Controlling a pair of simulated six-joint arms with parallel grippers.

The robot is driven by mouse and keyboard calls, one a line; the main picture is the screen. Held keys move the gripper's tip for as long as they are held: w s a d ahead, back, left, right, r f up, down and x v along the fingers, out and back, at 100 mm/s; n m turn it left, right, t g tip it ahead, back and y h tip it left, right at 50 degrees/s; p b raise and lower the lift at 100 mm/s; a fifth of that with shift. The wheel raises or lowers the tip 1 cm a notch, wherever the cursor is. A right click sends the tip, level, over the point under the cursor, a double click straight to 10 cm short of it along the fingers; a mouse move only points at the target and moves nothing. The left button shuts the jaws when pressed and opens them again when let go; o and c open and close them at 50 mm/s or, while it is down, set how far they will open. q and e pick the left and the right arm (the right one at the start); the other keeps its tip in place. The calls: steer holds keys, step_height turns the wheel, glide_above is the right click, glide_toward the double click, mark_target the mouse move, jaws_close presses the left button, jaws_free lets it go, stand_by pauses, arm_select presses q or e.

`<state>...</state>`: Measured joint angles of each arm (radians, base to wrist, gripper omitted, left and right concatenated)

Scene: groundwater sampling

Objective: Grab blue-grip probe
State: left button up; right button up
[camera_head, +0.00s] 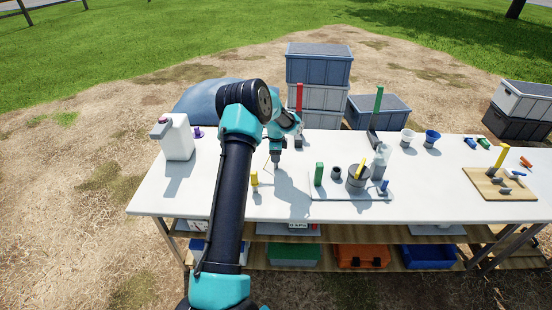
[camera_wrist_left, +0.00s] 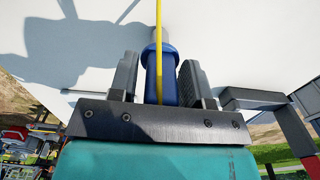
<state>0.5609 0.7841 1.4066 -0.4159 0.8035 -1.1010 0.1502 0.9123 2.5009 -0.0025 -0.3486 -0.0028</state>
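My left gripper (camera_head: 276,163) points down at the table, left of the middle in the head view. In the left wrist view, its two dark fingers (camera_wrist_left: 159,80) stand on either side of the probe's blue grip (camera_wrist_left: 162,88). A sliver of light shows between the left finger and the grip, so the fingers look open around it. A thin yellow line (camera_wrist_left: 158,25) runs up from the grip, and a yellow loop (camera_head: 267,162) shows beside the gripper in the head view. The probe's lower part is hidden. My right gripper is not in view.
A yellow-topped piece (camera_head: 254,180) stands close left of the gripper. A white jug (camera_head: 177,138) is further left. A tray (camera_head: 325,192) with a green block, cup and bottle is to the right. A tall red piece (camera_head: 299,97) stands behind. The front left table is clear.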

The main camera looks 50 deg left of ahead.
arm_select(q)
steer(key=c, duration=0.7)
steer(key=shift+r, duration=0.85)
step_height(320, 180, up, 2)
steer(key=shift+r, duration=0.1)
steer(key=s+d+r, duration=0.1)
steer(key=s+d, duration=0.9)
steer(key=d, duration=0.2)
steer(key=shift+s, duration=0.25)
